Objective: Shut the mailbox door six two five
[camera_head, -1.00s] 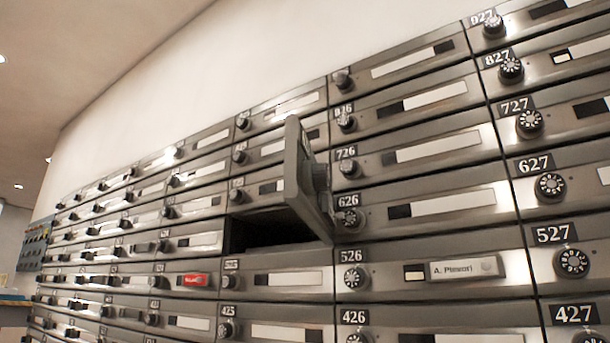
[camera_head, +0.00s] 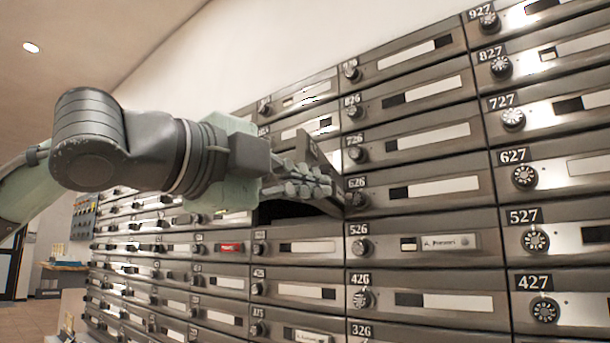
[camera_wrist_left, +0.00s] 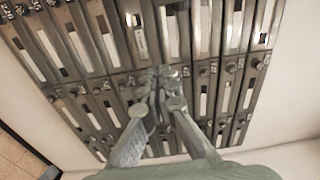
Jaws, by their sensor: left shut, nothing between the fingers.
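The open mailbox door (camera_head: 314,153) stands out from the wall just left of box 626, hinged on its right side. Its own number does not show. The dark opening (camera_head: 285,212) of its box is partly visible below my gripper. My left gripper (camera_head: 322,188) comes in from the left, its fingers shut and empty. The fingers overlap the door in the head view and hide most of it; I cannot tell whether they touch it. In the left wrist view the closed fingertips (camera_wrist_left: 160,82) are in front of the mailbox rows. My right gripper is not in view.
Rows of shut mailboxes with round knobs fill the wall, including 626 (camera_head: 440,190) and 526 (camera_head: 425,244). A red label (camera_head: 230,248) marks a box at lower left. A table (camera_head: 62,268) stands far left. The space before the right-hand boxes is clear.

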